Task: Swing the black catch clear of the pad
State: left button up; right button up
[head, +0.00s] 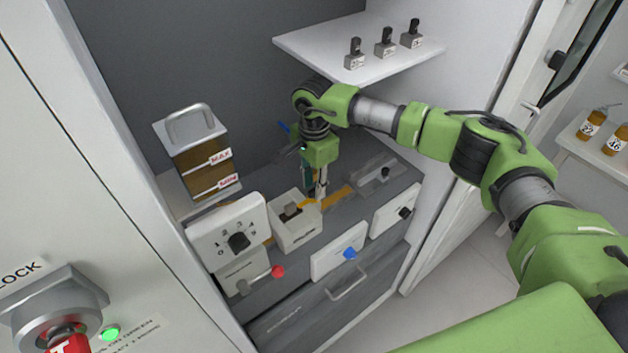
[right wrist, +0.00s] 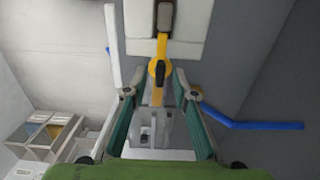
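My right gripper (head: 317,190) points down over the grey bench, just right of a white box (head: 297,235) with a dark block (head: 291,211) on top. In the right wrist view my right gripper (right wrist: 160,95) has its fingers apart, with a yellow bar (right wrist: 163,40) showing between and beyond them. A round black piece (right wrist: 157,70) sits on the bar, near the fingertips; whether they touch it is unclear. The dark block (right wrist: 164,16) is at the bar's far end. I cannot tell for certain which dark piece is the catch. My left gripper is out of view.
A white dial panel (head: 227,230) and a red knob (head: 277,271) stand at the left. A blue knob (head: 350,253) is in front. A grey plate with a black knob (head: 384,172) lies to the right. A shelf (head: 330,45) hangs above; a blue rod (right wrist: 250,125) is close to the gripper.

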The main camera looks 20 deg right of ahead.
jog(key=shift+f, duration=0.3)
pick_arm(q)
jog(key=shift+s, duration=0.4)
pick_arm(e)
grip_shut()
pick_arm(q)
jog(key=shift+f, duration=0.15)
pick_arm(e)
jog(key=m+b, duration=0.3)
jog(key=shift+w+f+b, duration=0.1)
jog(key=shift+f+b, duration=0.05)
jog(key=shift+b, duration=0.15)
jog(key=m+b, duration=0.3)
jog(key=m, duration=0.1)
jog(key=shift+m, duration=0.3)
jog(key=m+b, duration=0.3)
jog(key=m, duration=0.2)
jog(key=shift+m+b, duration=0.3)
jog(key=shift+b, duration=0.1)
pick_arm(q)
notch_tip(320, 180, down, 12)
jog(key=b, duration=0.2)
pick_arm(e)
jog(key=m, duration=0.4)
jog(key=shift+r+m, duration=0.3)
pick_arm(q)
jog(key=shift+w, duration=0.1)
